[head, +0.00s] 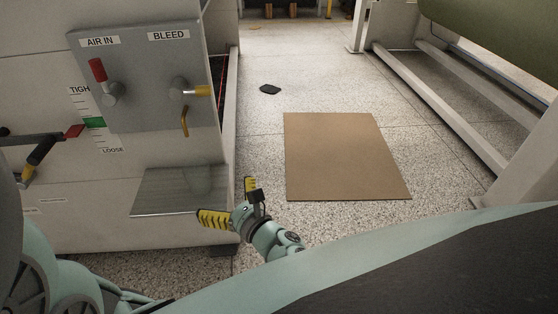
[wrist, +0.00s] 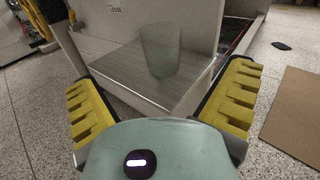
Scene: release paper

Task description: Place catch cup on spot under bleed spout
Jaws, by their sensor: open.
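A translucent grey cup (wrist: 160,50) stands upright on a flat metal shelf (wrist: 118,72) in the wrist view. In the head view the shelf (head: 160,195) sticks out from the machine's front below the bleed spout (head: 184,122), a short brass tube bent downward beside a yellow-handled valve. My gripper (head: 232,203) is open and empty at the shelf's right front. In the wrist view its yellow fingers (wrist: 160,82) are spread wide, with the cup ahead between them and not touching.
The grey panel (head: 140,75) carries the AIR IN valve with a red handle (head: 97,69). A lever with a red tip (head: 74,131) juts out at left. Brown cardboard (head: 345,155) and a small black object (head: 270,89) lie on the floor. Floor around them is open.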

